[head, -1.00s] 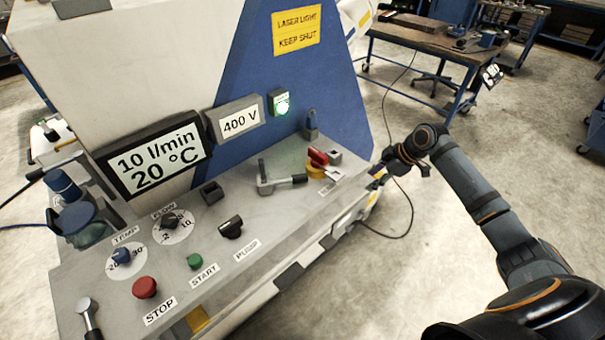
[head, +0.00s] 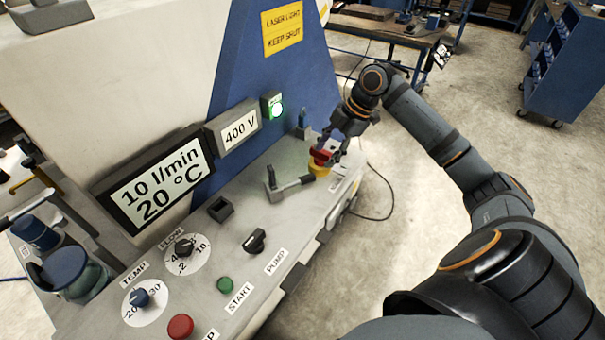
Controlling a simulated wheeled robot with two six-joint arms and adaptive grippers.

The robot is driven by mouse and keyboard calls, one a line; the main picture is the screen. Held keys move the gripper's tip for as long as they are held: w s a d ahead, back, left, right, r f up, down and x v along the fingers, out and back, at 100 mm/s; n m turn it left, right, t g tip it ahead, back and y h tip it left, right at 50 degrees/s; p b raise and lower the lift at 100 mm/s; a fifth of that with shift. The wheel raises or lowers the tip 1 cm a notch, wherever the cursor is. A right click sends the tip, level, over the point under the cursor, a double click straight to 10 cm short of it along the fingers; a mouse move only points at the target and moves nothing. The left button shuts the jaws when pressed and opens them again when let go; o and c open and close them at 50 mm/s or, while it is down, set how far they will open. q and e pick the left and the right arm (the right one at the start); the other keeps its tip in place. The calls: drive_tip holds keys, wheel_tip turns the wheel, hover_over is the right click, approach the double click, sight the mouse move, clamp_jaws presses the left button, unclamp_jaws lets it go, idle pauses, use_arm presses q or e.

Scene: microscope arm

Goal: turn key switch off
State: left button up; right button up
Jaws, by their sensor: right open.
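A red rotary handle (head: 320,154) sits on a yellow round base (head: 318,170) at the far right end of the grey control panel (head: 228,232). A small upright blue piece on a grey block (head: 303,125) stands just behind it; I cannot tell whether this is the key switch. My right gripper (head: 335,146) is open and points down over the red handle, its fingers close around or beside it. Contact cannot be made out. The gripper hides part of the panel's far right end. My left gripper is not in view.
A lever (head: 289,187) and a black pump knob (head: 255,240) are nearer on the panel.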

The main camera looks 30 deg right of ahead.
sight(309, 176)
drive_tip(key=p+x, duration=0.1)
drive_tip(key=x, duration=0.8)
drive_tip(key=shift+a+f, duration=0.1)
drive_tip(key=shift+a, duration=0.05)
drive_tip(key=shift+w+f, duration=0.1)
drive_tip(key=shift+f, duration=0.25)
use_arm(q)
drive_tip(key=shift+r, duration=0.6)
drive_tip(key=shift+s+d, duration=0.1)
use_arm(e)
drive_tip(key=shift+c, duration=0.8)
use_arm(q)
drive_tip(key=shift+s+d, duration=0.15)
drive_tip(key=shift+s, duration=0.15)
use_arm(e)
clamp_jaws()
